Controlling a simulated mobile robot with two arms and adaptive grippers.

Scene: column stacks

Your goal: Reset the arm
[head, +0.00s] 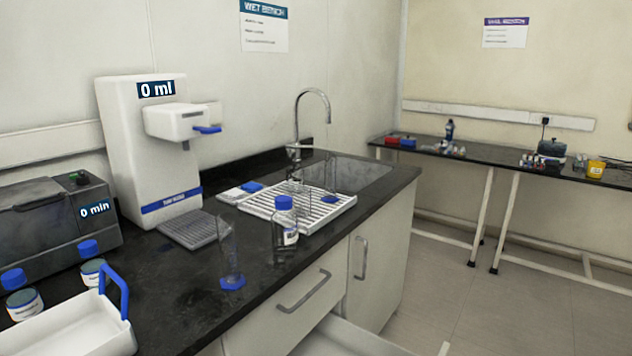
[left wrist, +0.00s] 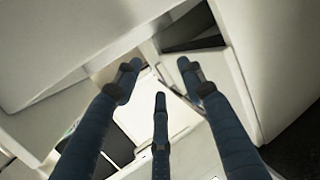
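My left gripper (left wrist: 157,76) shows only in the left wrist view. Its dark blue fingers are spread apart with nothing between them, so it is open and empty. Beyond the fingertips are pale cabinet-like surfaces and a dark opening (left wrist: 195,35), not touched as far as I can tell. Neither arm shows in the head view. My right gripper is in neither view.
The black bench (head: 185,290) holds a white water dispenser (head: 150,130), a grey machine (head: 45,215), a white tray with blue handle (head: 75,335), a blue-capped bottle (head: 285,225), a clear cylinder (head: 230,255) and a drying rack (head: 335,212). Floor (head: 520,290) is clear at right.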

